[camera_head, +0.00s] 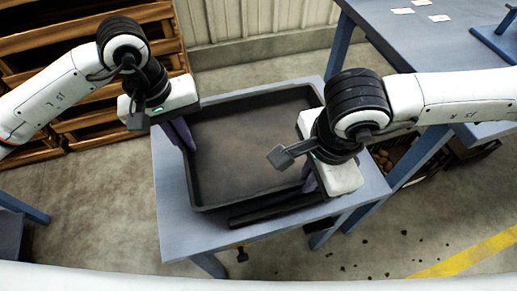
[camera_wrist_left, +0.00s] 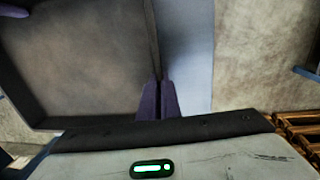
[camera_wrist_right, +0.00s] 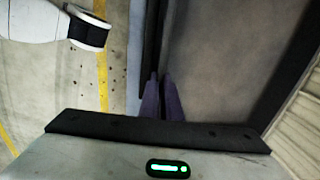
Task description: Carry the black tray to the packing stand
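The black tray (camera_head: 245,150) is a shallow, empty rectangle over a small blue-grey table (camera_head: 175,215). My left gripper (camera_head: 181,136) is at the tray's left wall. In the left wrist view its purple fingers (camera_wrist_left: 157,98) are close together with the tray wall (camera_wrist_left: 153,40) running between them. My right gripper (camera_head: 309,181) is at the tray's right wall, partly hidden by its own wrist. In the right wrist view its fingers (camera_wrist_right: 161,98) close around the wall (camera_wrist_right: 163,45). The tray looks level; I cannot tell whether it touches the table. I cannot tell which surface is the packing stand.
A blue table (camera_head: 440,50) with white cards stands at the upper right, with a crate of potatoes beneath it. Wooden crates (camera_head: 85,40) stand at the upper left. A dark bar (camera_head: 275,210) lies along the table's front. The concrete floor in front is mostly open, with scattered crumbs.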

